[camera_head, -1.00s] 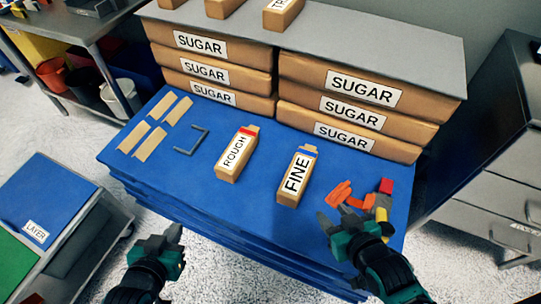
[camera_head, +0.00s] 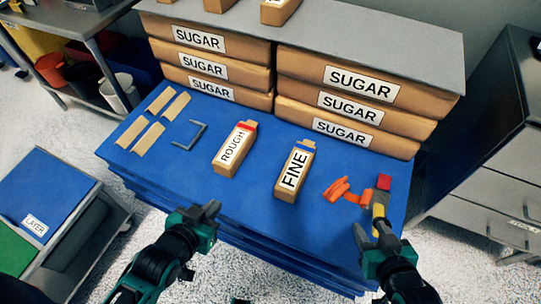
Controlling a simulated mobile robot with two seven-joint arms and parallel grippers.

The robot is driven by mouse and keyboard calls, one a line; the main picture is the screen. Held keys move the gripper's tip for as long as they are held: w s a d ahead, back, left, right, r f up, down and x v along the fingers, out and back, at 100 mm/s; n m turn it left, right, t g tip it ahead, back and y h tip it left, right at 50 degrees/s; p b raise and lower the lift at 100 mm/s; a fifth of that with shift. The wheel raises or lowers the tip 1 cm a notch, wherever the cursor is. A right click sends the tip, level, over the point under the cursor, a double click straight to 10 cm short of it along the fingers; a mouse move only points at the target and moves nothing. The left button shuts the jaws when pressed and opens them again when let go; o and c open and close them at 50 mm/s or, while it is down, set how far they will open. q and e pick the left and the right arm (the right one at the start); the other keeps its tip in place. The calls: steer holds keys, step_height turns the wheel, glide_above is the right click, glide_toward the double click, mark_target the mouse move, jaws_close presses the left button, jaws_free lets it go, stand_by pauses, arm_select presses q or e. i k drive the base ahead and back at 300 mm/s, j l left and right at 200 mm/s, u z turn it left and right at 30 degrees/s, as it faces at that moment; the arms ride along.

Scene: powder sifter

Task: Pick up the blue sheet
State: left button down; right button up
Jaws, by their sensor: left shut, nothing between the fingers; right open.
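A flat blue sheet (camera_head: 45,190) with a LAYER label lies on the low cart at the left. Blue layers (camera_head: 240,215) are also stacked under the bottles in the middle; I cannot tell which blue sheet the task names. My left gripper (camera_head: 205,214) is shut and empty at the front edge of the stack, well to the right of the cart. My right gripper (camera_head: 378,236) is open at the stack's front right, close to a small yellow and red item (camera_head: 381,197).
Tan strips (camera_head: 155,120), a grey bracket (camera_head: 190,136) and an orange item (camera_head: 340,190) lie there too. SUGAR bags (camera_head: 345,105) block the back. A green panel (camera_head: 14,250) lies beside the LAYER sheet.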

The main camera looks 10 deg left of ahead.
mark_target(42, 191)
steer(key=u, duration=2.3)
steer(key=i+j+u, duration=0.35)
steer(key=i, duration=0.45)
steer(key=i+u, duration=0.35)
steer(key=i, duration=0.5)
